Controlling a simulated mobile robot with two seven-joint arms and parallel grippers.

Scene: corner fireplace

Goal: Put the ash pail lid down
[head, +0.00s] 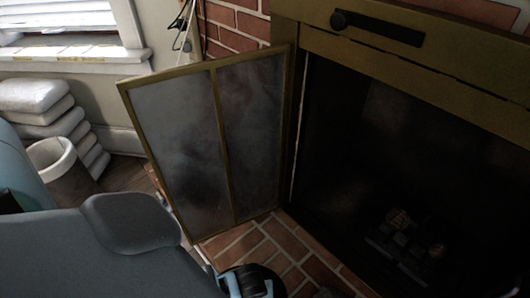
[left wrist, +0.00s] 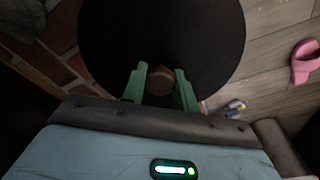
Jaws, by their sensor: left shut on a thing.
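In the left wrist view a large, round, black lid (left wrist: 205,45) fills the upper middle. A brown knob (left wrist: 158,77) stands at its lower middle. The green fingers of my left gripper (left wrist: 160,82) are on either side of this knob and shut on it. The lid hides what lies directly beneath it, so I cannot tell whether it hangs free or touches something. I do not make out the lid or the pail in the head view. My right gripper is in neither view.
The fireplace's glass door (head: 180,140) stands open beside the dark firebox (head: 390,140). A brick hearth (head: 285,240) lies below. Stacked pale sacks (head: 35,97) and a light bin (head: 62,165) stand at left. A pink object (left wrist: 304,62) lies on the wooden floor (left wrist: 275,30).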

